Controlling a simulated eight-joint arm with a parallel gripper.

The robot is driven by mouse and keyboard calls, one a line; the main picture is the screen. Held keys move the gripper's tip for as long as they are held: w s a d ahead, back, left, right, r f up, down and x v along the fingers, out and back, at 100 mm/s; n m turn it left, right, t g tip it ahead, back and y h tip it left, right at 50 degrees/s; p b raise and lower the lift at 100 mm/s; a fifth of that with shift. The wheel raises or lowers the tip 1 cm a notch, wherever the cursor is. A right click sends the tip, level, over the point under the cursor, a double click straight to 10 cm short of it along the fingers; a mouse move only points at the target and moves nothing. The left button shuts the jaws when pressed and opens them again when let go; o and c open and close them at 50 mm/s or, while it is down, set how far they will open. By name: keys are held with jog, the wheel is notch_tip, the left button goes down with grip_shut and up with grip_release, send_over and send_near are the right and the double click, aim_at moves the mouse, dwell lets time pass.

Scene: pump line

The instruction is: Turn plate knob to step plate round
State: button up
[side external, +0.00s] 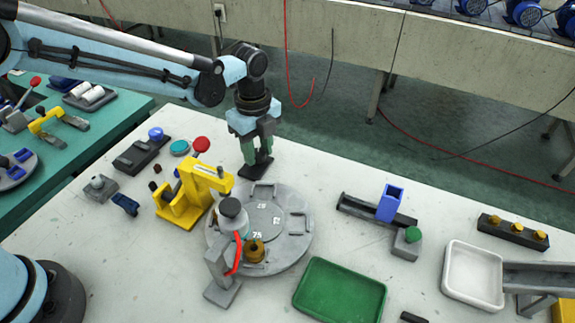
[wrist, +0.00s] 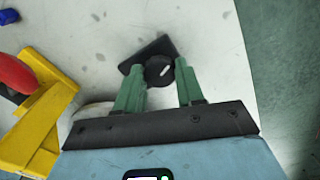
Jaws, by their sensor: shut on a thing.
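The plate knob (wrist: 160,71) is a round dark knob with a white mark, on a black base (wrist: 147,52). In the side view the base (side external: 256,168) sits at the back edge of the round grey plate (side external: 297,222). My gripper (wrist: 164,84) points down with its green fingers on either side of the knob, shut on it. In the side view my gripper (side external: 257,157) hides most of the knob. The plate carries printed numbers and notches round its rim. A brass part (side external: 254,250) sits on the plate near the front.
A yellow press (side external: 185,200) with a red-knobbed lever stands left of the plate, close to my gripper. A grey stand (side external: 222,278) with a red lever is at the front. A green tray (side external: 340,291) and a white tray (side external: 473,275) lie to the right.

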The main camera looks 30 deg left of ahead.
aim_at(257, 153)
jog(key=n, duration=0.6)
jog(key=shift+n, duration=0.3)
jog(key=n, duration=0.6)
jog(key=shift+n, duration=0.4)
dwell(0.4)
jog(key=o, duration=1)
jog(key=shift+o, duration=0.2)
jog(key=shift+r, duration=0.1)
notch_tip(257, 153, up, 12)
jog(key=shift+a, duration=0.1)
